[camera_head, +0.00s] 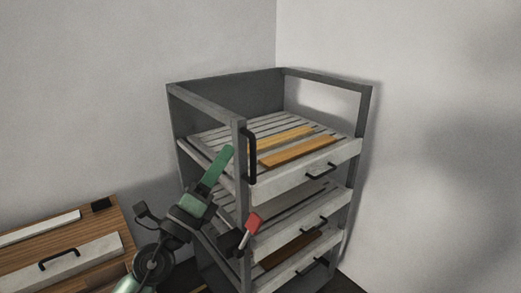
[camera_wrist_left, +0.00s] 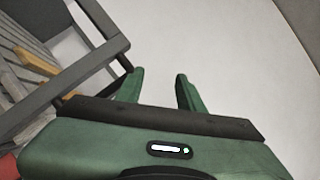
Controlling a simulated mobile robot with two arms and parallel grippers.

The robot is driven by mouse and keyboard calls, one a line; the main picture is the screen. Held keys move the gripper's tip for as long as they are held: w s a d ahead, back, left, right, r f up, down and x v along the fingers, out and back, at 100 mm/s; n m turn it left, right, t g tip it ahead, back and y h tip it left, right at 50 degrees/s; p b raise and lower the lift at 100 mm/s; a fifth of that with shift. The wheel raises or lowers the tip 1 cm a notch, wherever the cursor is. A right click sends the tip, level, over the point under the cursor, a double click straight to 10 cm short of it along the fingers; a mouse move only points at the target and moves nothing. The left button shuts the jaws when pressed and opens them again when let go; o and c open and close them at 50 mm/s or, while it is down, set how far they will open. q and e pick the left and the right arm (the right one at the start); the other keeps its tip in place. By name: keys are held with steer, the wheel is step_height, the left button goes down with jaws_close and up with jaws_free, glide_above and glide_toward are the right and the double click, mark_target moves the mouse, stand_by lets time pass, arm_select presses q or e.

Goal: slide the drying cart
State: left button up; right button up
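The drying cart (camera_head: 176,121) is a grey frame with several slatted trays, standing near the room's corner. A black vertical handle (camera_head: 250,155) is fixed on its near corner post. In the left wrist view, the cart's grey frame (camera_wrist_left: 92,68) fills the upper left. My left gripper (camera_head: 223,157) is beside the cart's left side, just left of the handle in the head view. The left wrist view shows its two green fingers (camera_wrist_left: 157,84) apart, with only pale background between them. The left finger is close to the frame's end; contact cannot be told. My right gripper is not in view.
Orange-brown boards (camera_head: 297,150) lie on the cart's top tray, and a dark board (camera_head: 290,249) lies lower down. Tray fronts have black pulls (camera_head: 321,170). A wooden bench (camera_head: 95,226) with a handled pale panel stands at left. Grey walls (camera_head: 420,130) stand behind and right.

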mark_target(253, 153)
arm_select(q)
steer(key=w+d+f+m+g, duration=0.1)
steer(key=w+m+g, duration=0.1)
steer(key=m, duration=0.1)
steer(key=w+d+f+m+g, duration=0.1)
steer(key=w+m+g, duration=0.1)
steer(key=m, duration=0.2)
steer(key=w+d+f+m+g, duration=0.1)
steer(key=w+m+g, duration=0.1)
steer(key=m, duration=0.2)
steer(key=shift+w+d+f+g+y, duration=0.3)
steer(key=shift+w, duration=0.1)
steer(key=p+x, duration=0.2)
steer(key=x, duration=0.6)
steer(key=shift+w+a+f+m+y, duration=0.3)
steer(key=shift+f, duration=0.05)
jaws_close()
